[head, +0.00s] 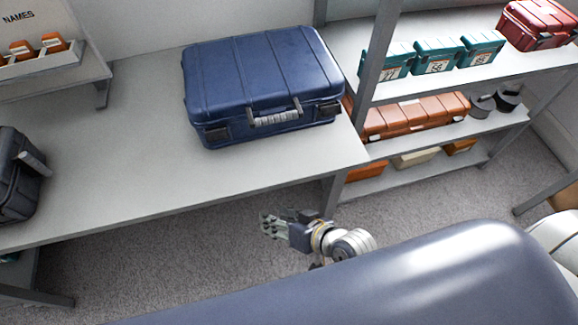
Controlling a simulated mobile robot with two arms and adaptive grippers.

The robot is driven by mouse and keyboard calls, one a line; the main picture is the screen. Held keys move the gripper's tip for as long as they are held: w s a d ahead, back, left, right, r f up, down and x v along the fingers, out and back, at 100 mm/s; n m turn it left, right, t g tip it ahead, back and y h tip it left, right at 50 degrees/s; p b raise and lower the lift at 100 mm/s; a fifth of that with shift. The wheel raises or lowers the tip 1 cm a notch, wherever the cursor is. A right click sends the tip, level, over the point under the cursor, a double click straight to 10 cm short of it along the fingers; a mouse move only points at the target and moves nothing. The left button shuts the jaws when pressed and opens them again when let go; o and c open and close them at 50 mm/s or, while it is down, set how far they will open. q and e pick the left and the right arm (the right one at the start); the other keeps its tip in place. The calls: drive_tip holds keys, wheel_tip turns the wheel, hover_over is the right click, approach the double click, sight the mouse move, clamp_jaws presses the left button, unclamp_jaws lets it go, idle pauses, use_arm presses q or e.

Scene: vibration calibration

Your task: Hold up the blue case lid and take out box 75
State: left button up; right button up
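The blue case (265,85) lies flat and shut on the light grey table (110,150), near its right end. Its lid (255,65) is down, and its handle (275,114) and latches face me. The inside of the case is hidden, and I see no box that I can read as 75. My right gripper (274,222) is below and in front of the table edge, well apart from the case. It points left, its fingers look spread, and nothing shows between them. My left gripper is not in view.
A shelf at the right holds teal numbered boxes (438,57), a red case (538,24), and orange cases (415,117) lower down. A dark case (18,175) stands at the table's left end, below a names rack (40,58). The table's middle is clear.

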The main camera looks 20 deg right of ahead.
drive_tip(key=w+a+r+m+t+y+b, duration=0.1)
drive_tip(key=a+r+m+t+y, duration=0.15)
drive_tip(key=r, duration=0.65)
drive_tip(key=w+a+r+m+t+y+b, duration=0.1)
drive_tip(key=a+r+m+t, duration=0.2)
drive_tip(key=r, duration=0.6)
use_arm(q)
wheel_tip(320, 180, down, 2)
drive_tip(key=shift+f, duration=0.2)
use_arm(e)
drive_tip(key=m+t+h, duration=0.6)
drive_tip(key=m+h, duration=0.4)
drive_tip(key=m, duration=0.3)
approach(277, 122)
drive_tip(key=shift+w+d+r, duration=0.1)
drive_tip(key=shift+w, duration=0.35)
use_arm(q)
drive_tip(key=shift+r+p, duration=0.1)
drive_tip(key=shift+p, duration=0.2)
use_arm(e)
drive_tip(key=shift+w, duration=0.15)
